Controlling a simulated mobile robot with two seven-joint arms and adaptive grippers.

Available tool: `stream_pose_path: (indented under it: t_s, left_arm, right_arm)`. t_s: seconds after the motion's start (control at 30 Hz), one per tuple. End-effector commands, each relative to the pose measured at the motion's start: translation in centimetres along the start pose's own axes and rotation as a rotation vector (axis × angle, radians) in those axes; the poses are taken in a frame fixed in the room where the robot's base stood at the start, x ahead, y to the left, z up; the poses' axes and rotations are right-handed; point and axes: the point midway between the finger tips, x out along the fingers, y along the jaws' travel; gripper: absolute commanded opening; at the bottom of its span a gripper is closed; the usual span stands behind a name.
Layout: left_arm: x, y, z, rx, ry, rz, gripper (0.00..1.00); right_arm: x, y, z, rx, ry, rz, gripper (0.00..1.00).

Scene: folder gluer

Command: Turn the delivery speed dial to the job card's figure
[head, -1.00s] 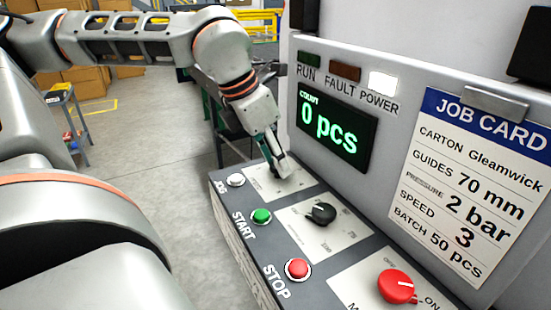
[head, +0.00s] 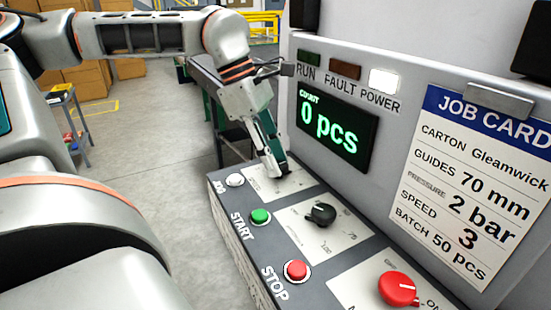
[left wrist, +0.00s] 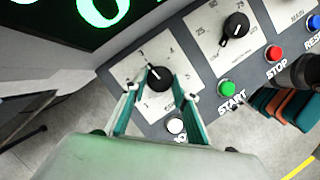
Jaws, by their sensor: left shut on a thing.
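The delivery speed dial (left wrist: 159,78) is a black knob on a pale plate with numbers around it, seen in the left wrist view. Its white pointer line points toward the upper left of that view, between printed figures too small to read surely. My left gripper (left wrist: 158,88) is shut on the dial, one finger on each side; in the head view the gripper (head: 277,172) hides most of the knob. The job card (head: 468,185) on the panel reads Speed 3. My right gripper is not in view.
White jog (head: 235,180), green start (head: 260,216) and red stop (head: 296,270) buttons line the edge. The display (head: 335,128) reads 0 pcs; the power lamp (head: 383,81) is lit.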

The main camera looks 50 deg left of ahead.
Motion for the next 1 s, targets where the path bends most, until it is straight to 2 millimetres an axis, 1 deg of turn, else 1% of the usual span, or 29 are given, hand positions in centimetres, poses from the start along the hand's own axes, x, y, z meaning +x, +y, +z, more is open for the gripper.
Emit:
stream_pose_path:
  t_s: [0.1, 0.3, 0.8, 0.83, 0.87, 1.0]
  left_arm:
    - [0.15, 0.09, -0.07, 0.048, 0.002, -0.021, 0.07]
    - [0.11, 0.09, -0.06, 0.094, 0.002, -0.041, 0.07]
    - [0.05, 0.09, -0.04, 0.110, 0.002, -0.045, 0.07]
    - [0.05, 0.09, -0.04, 0.110, 0.002, -0.045, 0.36]
    - [0.05, 0.09, -0.04, 0.109, 0.002, -0.045, 0.44]
    - [0.04, 0.09, -0.04, 0.109, 0.002, -0.045, 0.45]
  right_arm:
    - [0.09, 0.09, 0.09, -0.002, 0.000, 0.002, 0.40]
    - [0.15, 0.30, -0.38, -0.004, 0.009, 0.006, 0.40]
    - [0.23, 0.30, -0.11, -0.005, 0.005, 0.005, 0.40]
    - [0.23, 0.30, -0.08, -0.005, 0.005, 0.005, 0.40]
    - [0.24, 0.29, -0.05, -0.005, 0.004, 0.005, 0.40]
    - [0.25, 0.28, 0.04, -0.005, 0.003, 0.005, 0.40]
